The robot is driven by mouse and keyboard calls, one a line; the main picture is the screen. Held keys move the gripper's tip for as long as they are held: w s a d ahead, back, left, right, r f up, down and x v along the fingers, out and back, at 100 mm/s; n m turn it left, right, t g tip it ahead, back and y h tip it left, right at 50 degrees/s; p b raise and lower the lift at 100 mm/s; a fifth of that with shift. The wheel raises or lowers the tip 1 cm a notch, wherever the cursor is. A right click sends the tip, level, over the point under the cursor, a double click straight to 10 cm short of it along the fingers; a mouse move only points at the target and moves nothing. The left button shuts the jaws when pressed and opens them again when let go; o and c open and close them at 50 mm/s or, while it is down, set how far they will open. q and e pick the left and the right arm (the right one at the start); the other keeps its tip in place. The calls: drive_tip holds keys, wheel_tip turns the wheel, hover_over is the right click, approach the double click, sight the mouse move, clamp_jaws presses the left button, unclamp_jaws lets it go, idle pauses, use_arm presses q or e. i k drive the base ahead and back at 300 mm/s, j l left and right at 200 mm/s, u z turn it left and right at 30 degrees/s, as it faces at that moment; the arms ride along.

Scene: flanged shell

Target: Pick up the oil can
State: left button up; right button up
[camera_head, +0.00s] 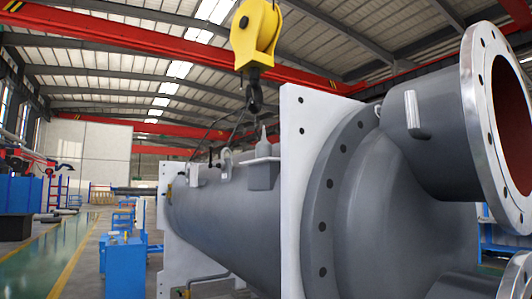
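A small grey can with a thin upright spout (263,146), which looks like the oil can, stands upright on a grey ledge (263,161) on top of the large flanged shell (225,220). It is just left of the white upright plate (303,200). It is small and far off, so its handle and details cannot be made out. Neither of my grippers shows in this view.
A yellow crane block with a dark hook (255,40) hangs above the can. Flanged pipe ends (495,125) stick out at the right. A blue cabinet (124,268) stands at left. Open green floor (50,265) lies further left.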

sight(264, 148)
drive_tip(key=i+j+z, duration=0.15)
drive_tip(key=z, duration=1.05)
drive_tip(key=j+z, duration=0.25)
drive_tip(key=j, duration=0.25)
drive_tip(key=j+z, duration=0.25)
drive_tip(key=j, duration=0.3)
drive_tip(key=j+z, duration=0.25)
drive_tip(key=j, duration=0.3)
drive_tip(key=j+z, duration=0.25)
drive_tip(key=j, duration=0.25)
drive_tip(key=k+j+z, duration=0.2)
drive_tip(key=j, duration=0.3)
